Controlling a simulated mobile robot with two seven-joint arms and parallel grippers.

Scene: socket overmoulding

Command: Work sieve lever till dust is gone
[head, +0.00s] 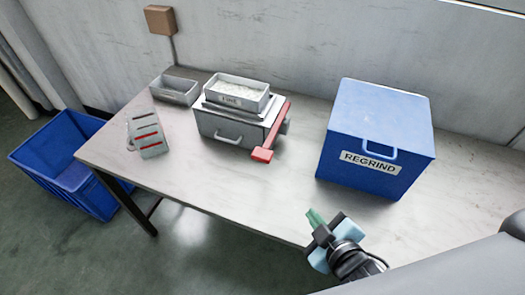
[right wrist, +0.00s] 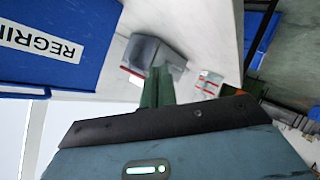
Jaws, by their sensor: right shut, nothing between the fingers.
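The grey sieve box (head: 225,128) stands on the table, with a drawer-like handle on its front. A tray labelled FINE (head: 236,92) with pale granules sits on top of it. The red lever (head: 272,132) runs along its right side, its thick end toward the table front. My right gripper (head: 314,217) is shut and empty at the table's front edge, well apart from the lever. In the right wrist view, its green fingers (right wrist: 158,85) stand in front of the grey sieve box (right wrist: 150,52), partly hiding it. Dust cannot be made out. My left gripper is not in view.
A blue REGRIND box (head: 375,135) stands right of the sieve. An empty grey tray (head: 176,90) and a small slotted box with red marks (head: 147,134) are on the left. A blue bin (head: 60,165) is on the floor. The table's front middle is clear.

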